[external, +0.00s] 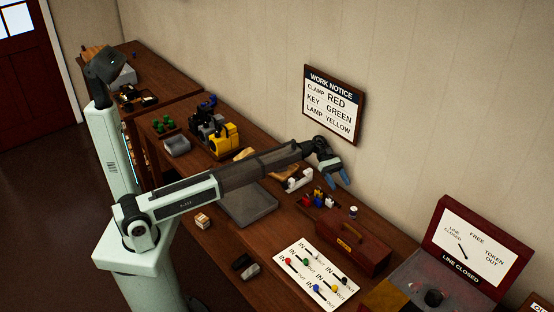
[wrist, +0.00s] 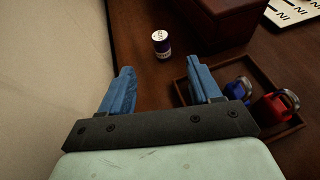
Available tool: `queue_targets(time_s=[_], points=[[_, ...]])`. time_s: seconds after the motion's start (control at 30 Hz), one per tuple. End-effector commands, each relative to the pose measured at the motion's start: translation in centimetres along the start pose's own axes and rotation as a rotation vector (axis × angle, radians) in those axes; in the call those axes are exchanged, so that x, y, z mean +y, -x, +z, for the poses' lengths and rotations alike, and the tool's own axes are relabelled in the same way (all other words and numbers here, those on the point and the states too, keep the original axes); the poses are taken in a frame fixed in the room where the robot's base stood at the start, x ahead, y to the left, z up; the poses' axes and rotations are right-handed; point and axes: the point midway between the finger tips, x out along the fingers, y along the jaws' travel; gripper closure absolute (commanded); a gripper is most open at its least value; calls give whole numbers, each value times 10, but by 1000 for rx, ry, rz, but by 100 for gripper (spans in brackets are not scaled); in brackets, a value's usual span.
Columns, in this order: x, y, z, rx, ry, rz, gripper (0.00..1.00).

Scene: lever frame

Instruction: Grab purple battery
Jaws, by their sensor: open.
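The battery (wrist: 161,44) stands upright on the wooden bench in the wrist view, with a pale label and top and a dark purple lower part. My gripper (external: 340,180) is above the bench near the wall, pointing down. In the wrist view its two blue fingers (wrist: 160,82) are apart with nothing between them. The battery is beyond the fingertips, roughly in line with the gap, and is not touched.
A dark red box (external: 345,243) stands close to the battery. The wall (wrist: 40,70) is at left in the wrist view. A lever board (external: 316,271) lies nearer the front.

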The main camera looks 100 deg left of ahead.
Motion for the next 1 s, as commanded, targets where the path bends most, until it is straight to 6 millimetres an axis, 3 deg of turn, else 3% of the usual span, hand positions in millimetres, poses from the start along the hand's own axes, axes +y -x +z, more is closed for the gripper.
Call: queue_targets(time_s=[0.33,0.67,1.0], points=[[-1,-56,-1,2,1,-2,37],[0,-77,-1,3,1,-1,37],[-1,-119,-1,3,1,-2,37]])
